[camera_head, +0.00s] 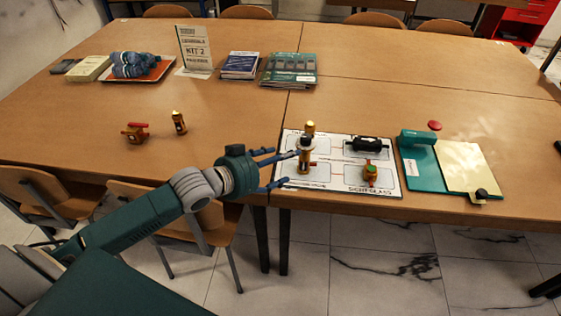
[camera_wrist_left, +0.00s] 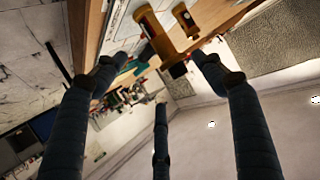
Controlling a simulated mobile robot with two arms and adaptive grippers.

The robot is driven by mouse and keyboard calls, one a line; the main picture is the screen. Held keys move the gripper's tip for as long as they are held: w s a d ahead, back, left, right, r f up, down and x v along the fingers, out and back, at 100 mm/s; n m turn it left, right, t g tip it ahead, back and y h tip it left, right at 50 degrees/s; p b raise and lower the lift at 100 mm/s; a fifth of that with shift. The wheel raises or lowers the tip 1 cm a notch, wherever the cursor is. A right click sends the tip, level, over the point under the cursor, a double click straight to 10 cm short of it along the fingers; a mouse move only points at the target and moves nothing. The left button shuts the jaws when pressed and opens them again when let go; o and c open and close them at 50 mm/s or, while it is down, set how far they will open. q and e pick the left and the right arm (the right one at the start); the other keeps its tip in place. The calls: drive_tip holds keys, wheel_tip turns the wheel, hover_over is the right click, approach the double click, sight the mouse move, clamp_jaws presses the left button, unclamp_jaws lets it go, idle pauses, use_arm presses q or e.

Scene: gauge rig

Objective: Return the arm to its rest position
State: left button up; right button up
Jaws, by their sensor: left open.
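My left gripper (camera_head: 283,168) reaches in from the left, low at the left edge of the white printed mat (camera_head: 335,180). Its blue fingers are spread and hold nothing. A brass fitting with a dark band (camera_head: 305,158) stands upright on the mat, just right of the fingertips, with a gap. A second brass top (camera_head: 310,128) shows right behind it. In the left wrist view the open fingers (camera_wrist_left: 158,72) frame empty space, and a brass fitting (camera_wrist_left: 157,36) is beyond them. My right gripper is not in view.
A teal board (camera_head: 421,172) lies to the right. A red-handled valve (camera_head: 135,133) and small brass fitting (camera_head: 179,122) stand left. Booklets (camera_head: 290,68) and an orange tray (camera_head: 160,72) are behind.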

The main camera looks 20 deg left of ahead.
use_arm(q)
drive_tip(key=s+d+f+n+g+y, duration=0.1)
drive_tip(key=s+d+f+g+y, duration=0.3)
drive_tip(key=s+f, duration=0.6)
drive_tip(key=s+a+f+n+g, duration=0.1)
drive_tip(key=s+f+g, duration=0.15)
drive_tip(key=s, duration=0.75)
drive_tip(key=s+f+n+g, duration=0.1)
drive_tip(key=s+g, duration=0.2)
drive_tip(key=s, duration=0.7)
wheel_tip(320, 180, down, 27)
drive_tip(key=s, duration=0.2)
drive_tip(key=s+a+f+g+y, duration=0.1)
drive_tip(key=s+a+f+g, duration=0.1)
drive_tip(key=s+f, duration=1.3)
drive_tip(key=shift+s+a+f, duration=0.25)
drive_tip(key=shift+s+a, duration=0.25)
drive_tip(key=shift+s, duration=0.45)
